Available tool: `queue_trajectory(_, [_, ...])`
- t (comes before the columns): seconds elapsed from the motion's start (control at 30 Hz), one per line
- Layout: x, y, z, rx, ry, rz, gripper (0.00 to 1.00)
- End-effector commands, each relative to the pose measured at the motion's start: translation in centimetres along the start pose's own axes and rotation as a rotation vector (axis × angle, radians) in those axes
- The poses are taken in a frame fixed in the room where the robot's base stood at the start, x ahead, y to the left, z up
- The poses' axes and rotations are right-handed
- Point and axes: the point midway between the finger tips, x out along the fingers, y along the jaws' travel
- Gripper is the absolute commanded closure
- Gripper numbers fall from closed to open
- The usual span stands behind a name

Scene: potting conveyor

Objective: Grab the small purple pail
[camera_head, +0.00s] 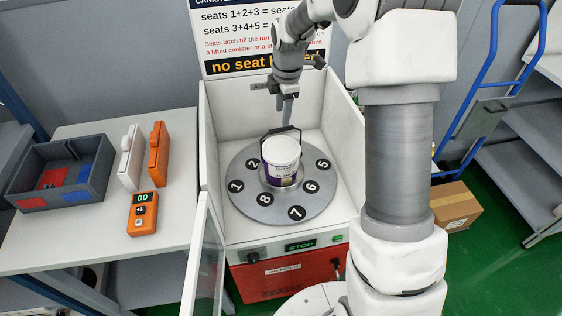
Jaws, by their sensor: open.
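The small pail (283,158) is white with a purple lower band. It appears upright over the middle of the round grey turntable (245,205); its exact contact below is hard to see. My gripper (282,130) points down from above and is open. A dark bracket shape spans the pail's rim and reaches down its sides. I cannot tell how much of it is my jaws and how much a pail handle. The pail hides part of the turntable's far side; seats 1, 2, 5, 6, 7 and 8 show.
White walls (335,125) enclose the turntable, with a clear door (203,255) at front left. The left table holds a grey bin (62,170), white and orange blocks (157,153) and an orange device (142,213). A blue trolley (490,85) and carton (455,207) stand right.

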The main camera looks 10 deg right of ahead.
Motion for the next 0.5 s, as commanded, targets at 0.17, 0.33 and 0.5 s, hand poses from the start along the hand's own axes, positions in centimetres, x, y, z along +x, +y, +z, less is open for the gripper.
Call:
queue_trajectory(0.17, [2.7, 0.0, -0.1, 0.000, 0.001, -0.001, 0.47])
queue_trajectory(0.33, [3.4, 0.0, -0.1, 0.001, 0.000, 0.000, 0.47])
queue_trajectory(0.5, [5.2, -0.1, -0.2, 0.000, 0.001, -0.002, 0.47])
